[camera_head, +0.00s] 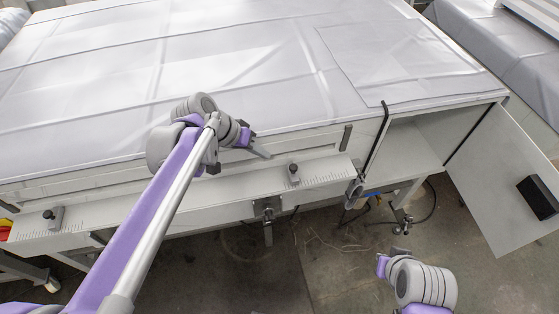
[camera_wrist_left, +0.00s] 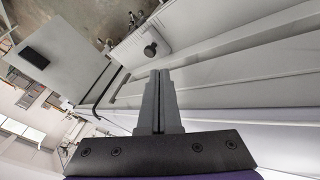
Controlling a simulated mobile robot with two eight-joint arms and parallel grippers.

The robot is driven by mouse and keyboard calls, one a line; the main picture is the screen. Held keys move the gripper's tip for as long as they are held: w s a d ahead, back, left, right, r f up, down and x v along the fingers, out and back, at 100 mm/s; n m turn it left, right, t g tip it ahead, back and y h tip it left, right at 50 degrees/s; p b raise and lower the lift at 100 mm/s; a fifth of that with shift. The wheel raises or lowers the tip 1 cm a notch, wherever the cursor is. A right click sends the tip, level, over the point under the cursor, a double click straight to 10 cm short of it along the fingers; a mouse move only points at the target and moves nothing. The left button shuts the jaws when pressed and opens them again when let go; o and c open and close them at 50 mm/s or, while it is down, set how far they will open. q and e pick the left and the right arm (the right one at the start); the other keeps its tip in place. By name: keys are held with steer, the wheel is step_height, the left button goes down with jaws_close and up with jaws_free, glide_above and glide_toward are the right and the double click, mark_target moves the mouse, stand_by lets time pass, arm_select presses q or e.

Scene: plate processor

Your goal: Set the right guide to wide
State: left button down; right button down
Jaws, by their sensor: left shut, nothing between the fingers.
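The right guide (camera_head: 293,175) is a small grey block with a black knob on the pale ruled ledge along the machine's front. In the left wrist view its round black knob (camera_wrist_left: 151,50) shows just beyond my fingertips. My left gripper (camera_head: 260,151) is above the ledge, a little left of and behind the right guide, apart from it. In the left wrist view the left gripper's fingers (camera_wrist_left: 159,78) are together and empty. My right gripper (camera_head: 398,251) is low at the bottom right, far from the guide; its fingers are too unclear to judge.
A second guide (camera_head: 54,217) with a black knob stands at the ledge's left end. The large covered machine top (camera_head: 220,60) lies behind the ledge. An open cabinet door (camera_head: 500,185) with a black box (camera_head: 538,197) stands at the right. Grey floor lies in front.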

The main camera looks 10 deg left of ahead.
arm_select(q)
steer(key=x, duration=1)
steer(key=shift+w+b, duration=0.1)
steer(key=shift+b, duration=0.25)
arm_select(e)
steer(key=shift+s+f, duration=0.2)
steer(key=shift+f, duration=0.2)
arm_select(q)
steer(key=shift+d+r, duration=0.1)
steer(key=w+d, duration=0.2)
steer(key=d, duration=0.2)
steer(key=w+d, duration=0.2)
steer(key=d, duration=0.3)
steer(key=w+d, duration=0.3)
steer(key=d, duration=0.2)
steer(key=shift+w+d+b, duration=0.1)
steer(key=shift+d+b, duration=0.1)
steer(key=shift+b, duration=0.15)
steer(key=shift+w+d, duration=0.1)
steer(key=shift+d, duration=0.05)
arm_select(e)
steer(key=shift+s+a+f, duration=0.1)
steer(key=shift+s+f, duration=0.1)
steer(key=shift+f, duration=0.25)
arm_select(q)
steer(key=shift+r, duration=0.1)
